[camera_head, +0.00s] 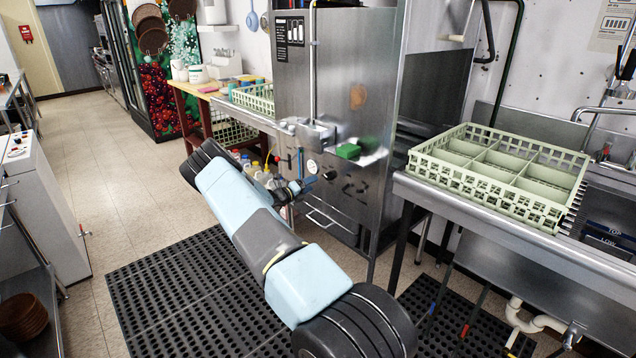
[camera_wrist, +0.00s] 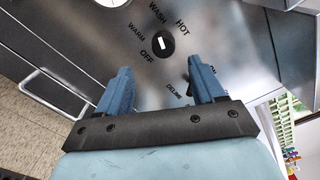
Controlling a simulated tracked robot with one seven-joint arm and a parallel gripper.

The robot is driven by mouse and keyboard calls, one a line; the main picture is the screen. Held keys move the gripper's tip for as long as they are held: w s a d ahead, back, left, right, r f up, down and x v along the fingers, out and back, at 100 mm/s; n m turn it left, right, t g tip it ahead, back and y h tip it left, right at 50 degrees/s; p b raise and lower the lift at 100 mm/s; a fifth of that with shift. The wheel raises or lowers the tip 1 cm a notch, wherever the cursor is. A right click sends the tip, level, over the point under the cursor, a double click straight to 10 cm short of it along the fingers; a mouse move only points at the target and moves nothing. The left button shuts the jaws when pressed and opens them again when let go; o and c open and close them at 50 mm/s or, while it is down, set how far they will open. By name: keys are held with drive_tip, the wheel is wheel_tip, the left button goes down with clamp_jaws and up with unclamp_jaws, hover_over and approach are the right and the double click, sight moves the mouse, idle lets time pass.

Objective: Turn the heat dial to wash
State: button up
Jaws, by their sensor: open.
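The heat dial (camera_wrist: 163,44) is a small black round knob with a white mark, on the steel front of the dish machine. OFF, WARM, WASH and HOT are printed around it in the wrist view. The white mark looks roughly upright in that picture; I cannot tell surely which word it points to. In the head view the dial (camera_head: 330,174) is a small dark spot right of a round gauge. My gripper (camera_wrist: 160,80) is open and empty, its blue fingers apart below the dial in the wrist view. It also shows in the head view (camera_head: 297,188), in front of the panel.
A dark switch lever (camera_wrist: 190,88) near the DELIME lettering sits close to my right finger. A white gauge (camera_head: 312,166) is left of the dial. A green sponge (camera_head: 348,151) lies on a ledge above. A green dish rack (camera_head: 470,190) stands on the right counter.

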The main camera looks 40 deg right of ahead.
sight(327, 176)
drive_tip(key=shift+s+a, duration=0.15)
drive_tip(key=shift+a, duration=2.45)
drive_tip(key=d+m, duration=0.8)
drive_tip(key=d, duration=0.1)
drive_tip(key=d+m, duration=0.4)
drive_tip(key=d, duration=0.1)
drive_tip(key=shift+w+r, duration=0.2)
drive_tip(key=shift+w, duration=0.05)
drive_tip(key=shift+c, duration=0.2)
drive_tip(key=c, duration=1)
drive_tip(key=shift+r+m, duration=0.1)
drive_tip(key=shift+m, duration=0.9)
